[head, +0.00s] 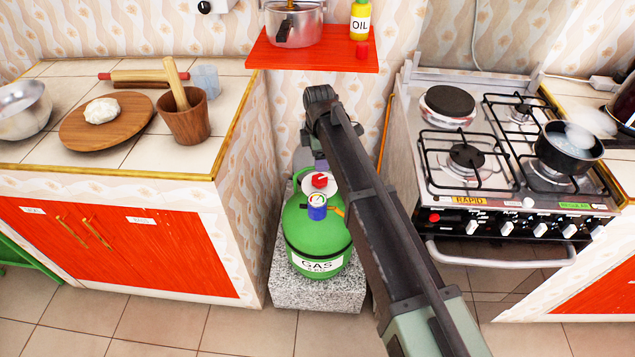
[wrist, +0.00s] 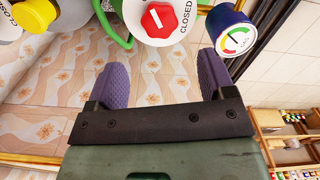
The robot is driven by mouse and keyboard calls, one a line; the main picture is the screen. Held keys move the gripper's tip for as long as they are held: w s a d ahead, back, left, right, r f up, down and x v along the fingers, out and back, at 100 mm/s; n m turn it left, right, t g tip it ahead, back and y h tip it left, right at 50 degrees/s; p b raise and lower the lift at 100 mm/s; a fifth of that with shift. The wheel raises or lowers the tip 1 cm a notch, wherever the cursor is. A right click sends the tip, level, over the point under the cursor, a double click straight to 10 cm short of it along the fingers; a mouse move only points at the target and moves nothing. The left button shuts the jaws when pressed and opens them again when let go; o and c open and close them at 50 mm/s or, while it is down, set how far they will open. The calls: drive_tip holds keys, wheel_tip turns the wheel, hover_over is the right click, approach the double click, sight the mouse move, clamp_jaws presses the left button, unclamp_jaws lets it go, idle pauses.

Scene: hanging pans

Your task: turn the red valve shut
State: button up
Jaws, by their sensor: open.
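The red valve (head: 319,180) is a knob on a white round plate at the top of the green gas bottle (head: 305,232). In the wrist view the red valve (wrist: 159,20) is at the top, its plate marked CLOSED. My gripper (wrist: 163,62) has two purple fingers spread apart with nothing between them. The valve shows beyond the fingertips, roughly in line with the gap; I see no contact. In the head view my arm hides most of the gripper; a bit of purple shows just above the valve.
A blue gauge (head: 317,206) sits close beside the valve; it also shows in the wrist view (wrist: 232,30). A yellow knob (wrist: 34,14) is at the wrist view's top left. The counter (head: 215,150) and stove (head: 470,160) flank the bottle. A red shelf (head: 315,58) hangs above.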

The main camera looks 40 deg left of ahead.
sight(319, 179)
wheel_tip(319, 179, down, 9)
drive_tip(key=b, duration=0.8)
drive_tip(key=shift+f, duration=0.2)
drive_tip(key=shift+r, duration=0.1)
drive_tip(key=c, duration=0.9)
